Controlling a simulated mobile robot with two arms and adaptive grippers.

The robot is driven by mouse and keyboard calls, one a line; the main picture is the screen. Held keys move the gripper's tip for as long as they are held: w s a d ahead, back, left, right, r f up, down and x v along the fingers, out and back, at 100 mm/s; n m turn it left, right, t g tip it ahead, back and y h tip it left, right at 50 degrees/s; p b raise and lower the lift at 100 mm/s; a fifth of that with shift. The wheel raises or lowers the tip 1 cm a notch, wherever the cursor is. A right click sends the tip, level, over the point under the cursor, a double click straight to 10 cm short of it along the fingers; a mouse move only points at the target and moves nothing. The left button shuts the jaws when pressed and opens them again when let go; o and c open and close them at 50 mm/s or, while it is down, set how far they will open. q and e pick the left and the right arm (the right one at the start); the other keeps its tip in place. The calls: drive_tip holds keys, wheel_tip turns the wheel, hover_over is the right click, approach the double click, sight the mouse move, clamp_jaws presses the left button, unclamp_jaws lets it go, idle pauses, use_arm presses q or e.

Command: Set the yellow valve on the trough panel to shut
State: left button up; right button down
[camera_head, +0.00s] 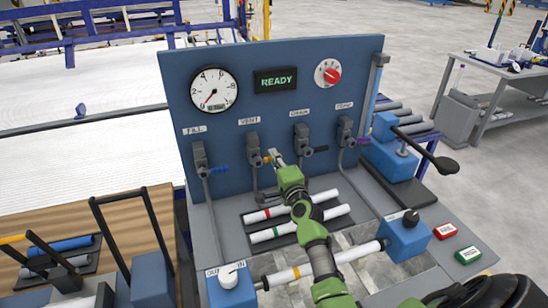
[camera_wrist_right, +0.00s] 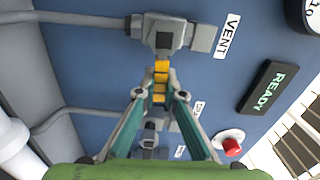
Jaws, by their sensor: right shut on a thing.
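The yellow valve (camera_head: 254,145) labelled VENT sits on the upright blue trough panel (camera_head: 230,122), second from the left. Its yellow handle (camera_head: 266,160) sticks out to the right of the grey valve body, roughly level and across the pipe running down. My right gripper (camera_head: 274,158) is at the handle. In the right wrist view the grey fingers (camera_wrist_right: 159,97) are shut on the yellow handle (camera_wrist_right: 161,70), and the grey valve body (camera_wrist_right: 162,33) shows beyond it. The fingers hide part of the handle. My left gripper is not in view.
A FILL valve (camera_head: 199,158) with a blue handle is to the left. Two more valves, with dark (camera_head: 302,140) and purple (camera_head: 346,132) handles, are to the right. A gauge (camera_head: 214,90), READY display (camera_head: 278,80) and red knob (camera_head: 328,73) are above. White pipes (camera_head: 300,225) lie below.

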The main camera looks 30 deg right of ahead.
drive_tip(key=shift+f+m, duration=0.25)
drive_tip(key=shift+m, duration=0.25)
drive_tip(key=c, duration=2.1)
unclamp_jaws()
drive_tip(key=v, duration=1.2)
drive_tip(key=shift+f, duration=0.1)
